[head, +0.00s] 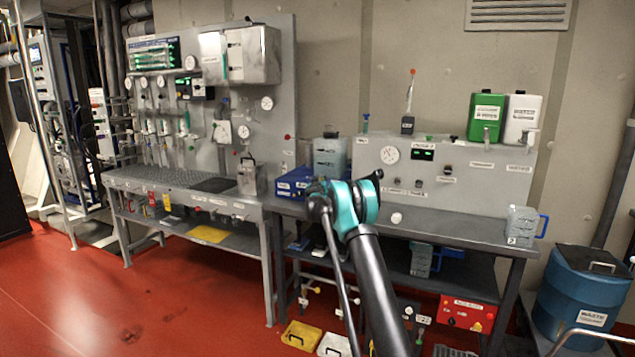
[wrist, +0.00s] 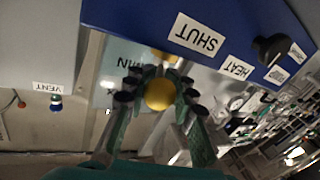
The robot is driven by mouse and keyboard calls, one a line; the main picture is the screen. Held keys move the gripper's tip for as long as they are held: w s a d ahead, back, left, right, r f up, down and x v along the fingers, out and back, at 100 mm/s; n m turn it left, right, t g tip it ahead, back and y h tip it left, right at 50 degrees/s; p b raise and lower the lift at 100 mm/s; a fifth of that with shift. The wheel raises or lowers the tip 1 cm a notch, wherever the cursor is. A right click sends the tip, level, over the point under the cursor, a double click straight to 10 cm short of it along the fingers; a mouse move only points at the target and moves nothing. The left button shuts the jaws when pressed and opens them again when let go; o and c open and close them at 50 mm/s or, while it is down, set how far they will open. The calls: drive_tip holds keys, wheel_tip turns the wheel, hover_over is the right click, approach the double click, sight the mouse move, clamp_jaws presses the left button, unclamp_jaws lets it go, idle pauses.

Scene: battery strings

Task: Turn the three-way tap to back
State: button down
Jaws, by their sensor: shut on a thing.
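In the wrist view my gripper (wrist: 154,88) has its green fingers with dark pads closed around a round yellow knob (wrist: 160,96). The knob appears to be the handle of the three-way tap, but the fingers hide the tap's body and I cannot tell which way it points. A blue panel (wrist: 130,15) just beyond carries labels reading SHUT (wrist: 196,34) and HEAT (wrist: 236,67). In the head view my arm hides the gripper, and the tap cannot be made out.
A black knob (wrist: 271,47) sits on the blue panel near the fingers. A VENT label (wrist: 48,87) is at left in the wrist view. The head view shows a grey workbench (head: 440,228), a blue waste drum (head: 580,290) at right and open red floor (head: 120,300) at left.

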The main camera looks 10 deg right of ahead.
drive_tip(key=shift+s+d+n+y, duration=0.1)
drive_tip(key=shift+d+n+y, duration=0.15)
drive_tip(key=shift+n+y, duration=0.4)
drive_tip(key=shift+d+n+y, duration=0.25)
drive_tip(key=shift+n+y, duration=0.1)
drive_tip(key=shift+y, duration=0.6)
drive_tip(key=c, duration=1.3)
unclamp_jaws()
drive_tip(key=shift+o, duration=0.2)
drive_tip(key=s, duration=1.2)
